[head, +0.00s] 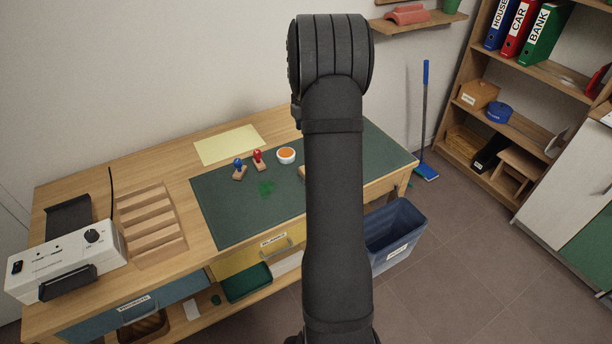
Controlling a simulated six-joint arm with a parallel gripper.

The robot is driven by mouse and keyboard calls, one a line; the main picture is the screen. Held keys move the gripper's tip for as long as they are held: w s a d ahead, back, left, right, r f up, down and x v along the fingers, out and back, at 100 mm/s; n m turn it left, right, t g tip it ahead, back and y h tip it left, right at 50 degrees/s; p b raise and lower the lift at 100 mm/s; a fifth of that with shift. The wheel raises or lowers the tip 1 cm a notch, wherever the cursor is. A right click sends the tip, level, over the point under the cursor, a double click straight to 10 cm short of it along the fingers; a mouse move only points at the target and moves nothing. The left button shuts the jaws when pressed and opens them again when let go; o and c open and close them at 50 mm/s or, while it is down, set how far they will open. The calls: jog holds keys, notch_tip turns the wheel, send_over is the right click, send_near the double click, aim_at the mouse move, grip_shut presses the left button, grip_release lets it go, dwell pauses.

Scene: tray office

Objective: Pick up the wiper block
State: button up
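I cannot make out a wiper block for certain. A small tan piece (302,172) shows at the left edge of my arm on the dark green mat (225,220); the rest of it is hidden behind the arm, so I cannot tell what it is. A green smear (266,188) lies on the mat. My arm rises through the middle of the head view and covers the mat's right part. My gripper does not show.
A blue stamp (239,170), a red stamp (258,160) and a white bowl with orange contents (286,156) stand on the mat. Yellow paper (228,145), a slotted wooden tray (152,222) and a white device (66,260) are on the desk (90,190). A blue bin (395,235) stands right.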

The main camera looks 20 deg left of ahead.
notch_tip(320, 180, down, 17)
jog(key=shift+a+f, duration=0.15)
jog(key=c, duration=1.1)
jog(key=shift+o, duration=0.2)
jog(key=shift+r, duration=0.65)
notch_tip(320, 180, up, 3)
jog(key=shift+w+f, duration=0.1)
jog(key=s+d+r, duration=0.2)
jog(key=d+r, duration=0.5)
jog(key=d, duration=0.4)
jog(key=shift+s+d, duration=0.2)
jog(key=shift+s, duration=0.1)
